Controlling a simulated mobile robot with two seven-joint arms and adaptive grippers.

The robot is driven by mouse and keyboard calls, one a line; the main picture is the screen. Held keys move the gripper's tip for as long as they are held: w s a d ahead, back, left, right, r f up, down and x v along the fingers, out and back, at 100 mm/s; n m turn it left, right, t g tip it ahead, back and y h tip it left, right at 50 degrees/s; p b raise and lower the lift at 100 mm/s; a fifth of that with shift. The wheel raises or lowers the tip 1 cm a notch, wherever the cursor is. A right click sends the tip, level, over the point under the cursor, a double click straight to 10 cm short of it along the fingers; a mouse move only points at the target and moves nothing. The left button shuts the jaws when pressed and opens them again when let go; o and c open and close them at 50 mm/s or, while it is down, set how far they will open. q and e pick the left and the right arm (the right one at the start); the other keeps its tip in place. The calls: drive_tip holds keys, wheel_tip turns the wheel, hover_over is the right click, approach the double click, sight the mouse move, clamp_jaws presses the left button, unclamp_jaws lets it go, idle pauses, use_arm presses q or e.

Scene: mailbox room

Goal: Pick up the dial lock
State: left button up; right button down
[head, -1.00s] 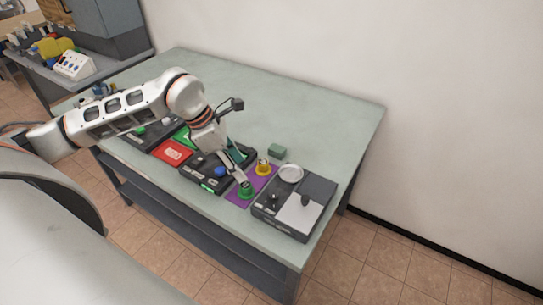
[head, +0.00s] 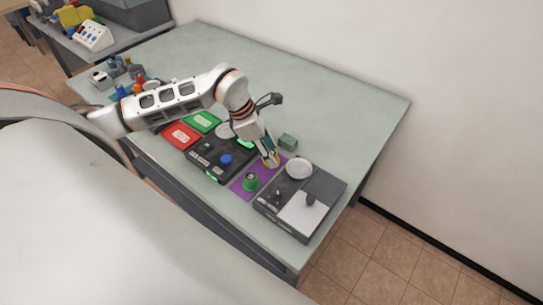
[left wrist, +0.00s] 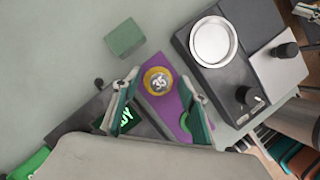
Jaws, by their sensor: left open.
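A round yellow dial lock (left wrist: 158,81) with a silver face reading about 35 sits on the purple mat (left wrist: 160,106). In the head view it is mostly hidden by my left gripper (head: 270,161). A second, green dial lock (head: 251,182) stands on the same mat, nearer the front edge. In the left wrist view my left gripper (left wrist: 162,77) is open and empty. Its fingertips lie on either side of the yellow dial as seen from above, with gaps at both sides. I cannot tell how far above the mat they are.
A grey device (head: 275,208) with a round silver dish (head: 299,168) stands right of the mat. A black device with a blue knob (head: 226,159) stands left of it. A small green block (head: 288,142) lies behind. The back of the table (head: 330,100) is clear.

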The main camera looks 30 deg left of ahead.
use_arm(q)
drive_tip(key=shift+w+d+f, duration=0.15)
drive_tip(key=shift+f, duration=0.3)
clamp_jaws()
drive_tip(key=shift+r, duration=0.15)
